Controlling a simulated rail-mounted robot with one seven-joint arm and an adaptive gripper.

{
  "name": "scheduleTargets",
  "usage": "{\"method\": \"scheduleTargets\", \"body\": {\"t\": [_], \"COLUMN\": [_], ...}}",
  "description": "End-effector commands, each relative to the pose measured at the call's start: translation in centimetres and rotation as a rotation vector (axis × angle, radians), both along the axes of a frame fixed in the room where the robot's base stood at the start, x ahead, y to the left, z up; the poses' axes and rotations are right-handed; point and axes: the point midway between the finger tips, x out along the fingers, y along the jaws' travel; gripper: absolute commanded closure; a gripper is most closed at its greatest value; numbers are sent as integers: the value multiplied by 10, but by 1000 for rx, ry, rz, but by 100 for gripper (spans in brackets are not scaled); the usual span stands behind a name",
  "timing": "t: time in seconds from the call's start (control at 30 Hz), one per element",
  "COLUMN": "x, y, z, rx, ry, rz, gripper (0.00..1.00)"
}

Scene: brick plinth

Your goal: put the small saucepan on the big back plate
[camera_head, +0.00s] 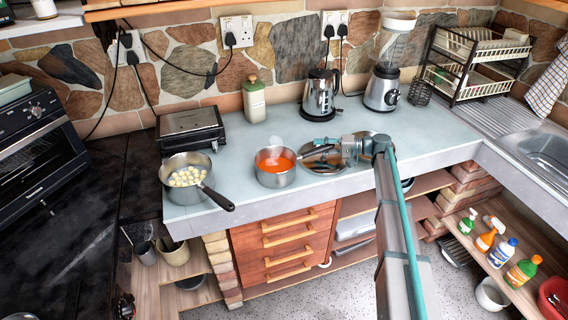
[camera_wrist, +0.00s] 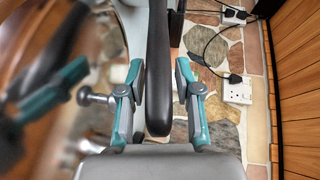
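The small saucepan (camera_head: 275,178) is a steel pan holding orange-red liquid, upright on the counter in the head view. Its dark handle points right toward my gripper (camera_head: 325,145). The black cooking surface (camera_head: 75,220) is at the far left of the head view. It is dark, and I cannot make out separate plates on it.
A second pan (camera_head: 188,185) with pale round pieces stands left of the small saucepan, its handle toward the front edge. A toaster-like grill (camera_head: 191,128) and a green-topped jar (camera_head: 254,100) stand behind. A shiny round metal thing (camera_head: 318,164) lies under my gripper. A kettle (camera_head: 320,95) stands behind it.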

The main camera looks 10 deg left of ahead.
Motion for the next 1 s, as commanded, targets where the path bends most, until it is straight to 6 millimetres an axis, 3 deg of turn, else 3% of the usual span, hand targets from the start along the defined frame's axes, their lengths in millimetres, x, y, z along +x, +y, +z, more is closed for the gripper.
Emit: {"method": "scheduleTargets", "body": {"t": [0.23,0.43,0.47,1.0], "x": [0,0,0,0], "y": [4,3,3,3], "z": [-1,-1,-1,1], "rx": [0,0,0,4], "ry": [0,0,0,0], "rz": [0,0,0,-1], "gripper": [67,98,100,100]}}
